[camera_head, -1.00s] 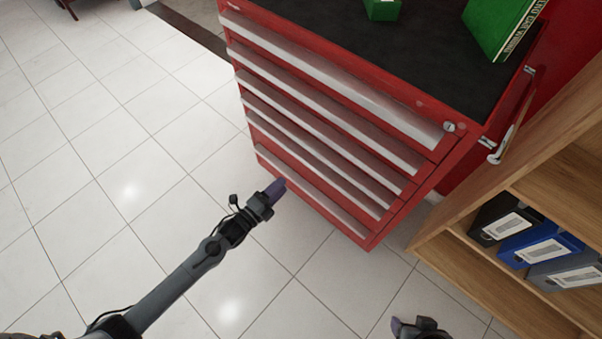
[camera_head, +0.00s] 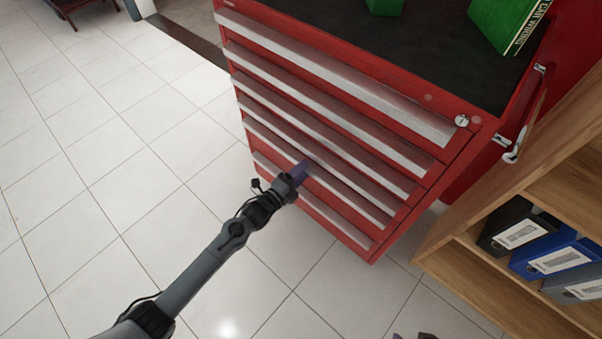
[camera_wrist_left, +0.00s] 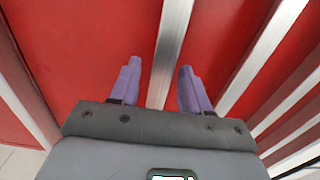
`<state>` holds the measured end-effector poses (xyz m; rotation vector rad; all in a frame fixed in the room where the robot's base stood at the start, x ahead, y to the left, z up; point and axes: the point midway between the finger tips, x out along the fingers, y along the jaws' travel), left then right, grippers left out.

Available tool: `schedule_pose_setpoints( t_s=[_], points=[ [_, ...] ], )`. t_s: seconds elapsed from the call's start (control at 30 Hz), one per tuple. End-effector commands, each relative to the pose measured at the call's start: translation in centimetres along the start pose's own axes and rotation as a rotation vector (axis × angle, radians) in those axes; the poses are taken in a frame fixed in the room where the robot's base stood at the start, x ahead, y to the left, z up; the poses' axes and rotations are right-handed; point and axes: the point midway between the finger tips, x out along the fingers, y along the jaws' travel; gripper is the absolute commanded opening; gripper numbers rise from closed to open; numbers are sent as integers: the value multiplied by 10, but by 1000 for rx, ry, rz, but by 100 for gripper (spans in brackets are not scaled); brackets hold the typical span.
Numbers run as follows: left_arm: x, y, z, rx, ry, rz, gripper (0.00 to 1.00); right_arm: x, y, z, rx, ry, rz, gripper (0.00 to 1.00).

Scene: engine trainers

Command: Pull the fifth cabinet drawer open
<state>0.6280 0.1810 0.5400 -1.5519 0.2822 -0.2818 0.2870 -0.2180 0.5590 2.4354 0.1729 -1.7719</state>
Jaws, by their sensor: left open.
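The red cabinet (camera_head: 378,252) has several drawers with long pale metal handle strips. The fifth drawer's handle (camera_head: 345,192) is the second strip from the bottom. My left gripper (camera_head: 304,168) is at this strip and hides part of it in the head view. In the left wrist view, the purple fingers of my left gripper (camera_wrist_left: 160,88) are open, with the fifth handle strip (camera_wrist_left: 174,45) running between them. I cannot tell whether they touch it. The drawer looks closed. Only a small tip of my right gripper (camera_head: 412,336) shows at the bottom edge.
A wooden shelf (camera_head: 440,252) with binders (camera_head: 553,252) stands right of the cabinet. Green items, including a box (camera_head: 508,22), sit on the black cabinet top. Tiled floor (camera_head: 110,190) left of and in front of the cabinet is clear.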

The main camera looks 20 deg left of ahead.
Motion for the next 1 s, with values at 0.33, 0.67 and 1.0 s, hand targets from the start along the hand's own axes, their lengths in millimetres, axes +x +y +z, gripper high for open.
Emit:
schedule_pose_setpoints(
  t_s=[0.33,0.67,1.0],
  points=[
    [1,0,0,0,0,0,36,0,1,0,-5,-1,4,64],
    [0,1,0,0,0,2,0,0,0,0,-2,-1,2,64],
    [-3,1,-6,0,11,6,0,-3,-1,-1,4,0,-4,64]
  ],
)
